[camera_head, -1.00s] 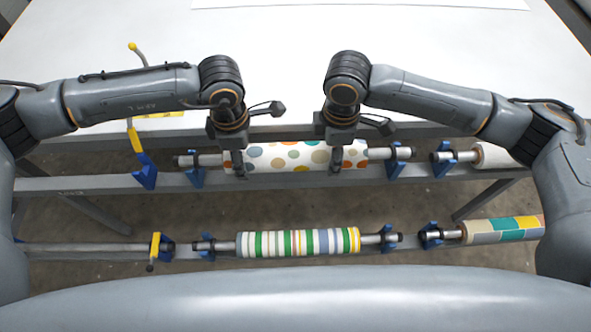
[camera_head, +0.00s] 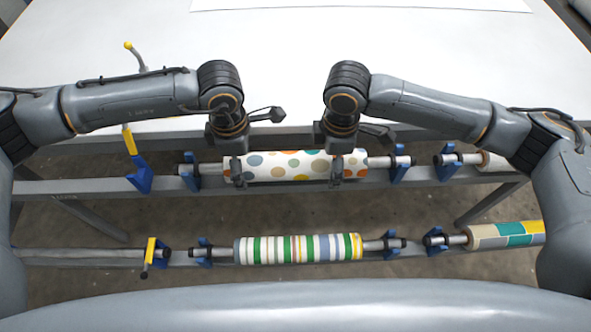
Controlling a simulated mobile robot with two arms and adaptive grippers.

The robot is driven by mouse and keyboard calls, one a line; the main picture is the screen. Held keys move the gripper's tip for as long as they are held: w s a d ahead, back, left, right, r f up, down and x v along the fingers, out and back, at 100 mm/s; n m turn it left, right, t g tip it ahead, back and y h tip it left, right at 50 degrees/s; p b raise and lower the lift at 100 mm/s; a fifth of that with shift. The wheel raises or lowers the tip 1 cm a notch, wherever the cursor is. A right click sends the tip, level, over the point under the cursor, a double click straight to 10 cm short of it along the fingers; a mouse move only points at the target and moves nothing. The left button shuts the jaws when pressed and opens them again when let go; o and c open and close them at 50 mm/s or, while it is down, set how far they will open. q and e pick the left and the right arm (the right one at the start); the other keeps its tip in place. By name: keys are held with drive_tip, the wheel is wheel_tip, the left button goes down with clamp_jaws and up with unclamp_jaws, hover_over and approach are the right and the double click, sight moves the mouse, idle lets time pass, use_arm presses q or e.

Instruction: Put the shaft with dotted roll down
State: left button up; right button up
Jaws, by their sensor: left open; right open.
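The shaft with the dotted roll (camera_head: 290,166), white with coloured spots, lies level on the upper rail. Its bare metal ends sit at a blue holder on the left (camera_head: 190,172) and a blue holder on the right (camera_head: 400,168). My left gripper (camera_head: 236,170) is open, its fingers at the left part of the roll. My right gripper (camera_head: 338,168) is open, its fingers at the right part of the roll. I cannot tell whether the fingers touch the roll. The grippers hide parts of its upper edge.
A striped roll (camera_head: 298,248) rests in holders on the lower rail. A patterned roll (camera_head: 505,233) lies at lower right, and another pale roll (camera_head: 495,162) at upper right, partly behind my arm. A white table (camera_head: 290,60) lies behind. A yellow-handled blue clamp (camera_head: 138,175) stands left.

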use_arm(q)
wheel_tip(320, 180, up, 11)
drive_tip(key=shift+f, duration=0.1)
use_arm(e)
drive_tip(key=shift+r, duration=0.1)
wheel_tip(320, 180, up, 12)
drive_tip(key=shift+f, duration=0.1)
idle(0.8)
